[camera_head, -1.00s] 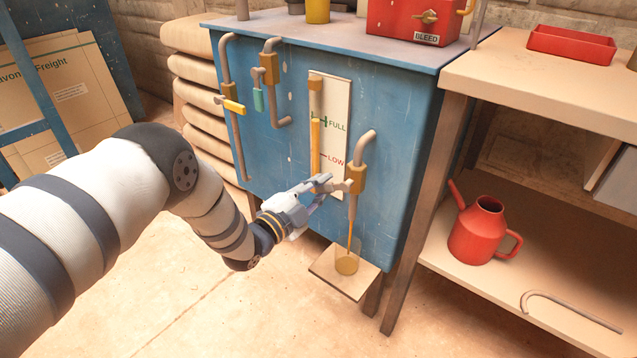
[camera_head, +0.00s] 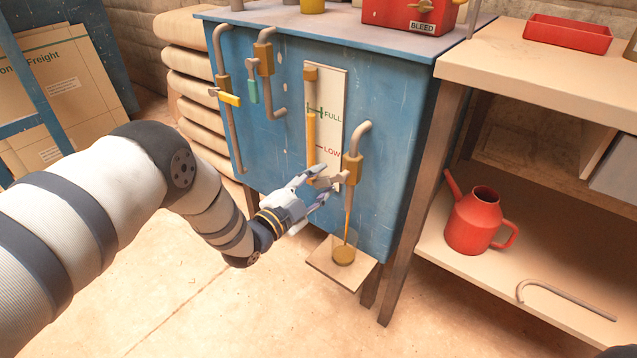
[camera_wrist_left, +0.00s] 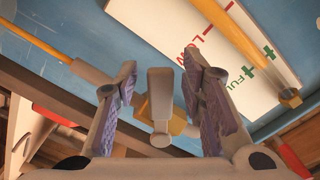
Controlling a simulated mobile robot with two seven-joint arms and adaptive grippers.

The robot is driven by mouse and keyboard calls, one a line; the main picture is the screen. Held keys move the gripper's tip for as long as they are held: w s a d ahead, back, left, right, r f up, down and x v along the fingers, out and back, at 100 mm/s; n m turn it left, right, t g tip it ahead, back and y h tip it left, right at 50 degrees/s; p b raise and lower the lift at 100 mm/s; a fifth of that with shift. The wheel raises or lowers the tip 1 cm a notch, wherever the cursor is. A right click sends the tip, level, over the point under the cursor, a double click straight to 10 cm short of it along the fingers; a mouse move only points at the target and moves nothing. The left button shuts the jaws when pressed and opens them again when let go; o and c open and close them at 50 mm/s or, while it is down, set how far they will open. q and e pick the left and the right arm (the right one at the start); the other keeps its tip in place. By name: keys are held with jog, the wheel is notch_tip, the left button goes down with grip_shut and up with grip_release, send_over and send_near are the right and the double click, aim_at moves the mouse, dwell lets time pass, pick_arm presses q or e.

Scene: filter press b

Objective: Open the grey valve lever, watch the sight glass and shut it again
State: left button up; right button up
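The grey valve lever (camera_head: 337,178) sticks out to the left from a brass valve (camera_head: 352,168) on the front of the blue tank. In the left wrist view the lever (camera_wrist_left: 160,92) stands between my left fingers with a gap on each side. My left gripper (camera_head: 321,181) is open around it. The sight glass (camera_head: 311,135) holds a yellow column with its top close to the green FULL mark (camera_head: 315,110), well above the red LOW mark (camera_head: 321,147). A thin yellow stream (camera_head: 347,215) runs from the valve's spout into a cup (camera_head: 344,256). My right gripper is out of view.
Two more valves with a yellow lever (camera_head: 230,99) and a teal lever (camera_head: 253,92) sit left of the sight glass. A red BLEED box (camera_head: 400,14) stands on the tank (camera_head: 280,150). A red can (camera_head: 478,222) is on the lower shelf at right.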

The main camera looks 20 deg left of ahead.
pick_arm(q)
jog(key=shift+s, duration=0.1)
jog(key=v, duration=1.1)
jog(key=shift+s+a, duration=0.15)
jog(key=shift+s, duration=0.25)
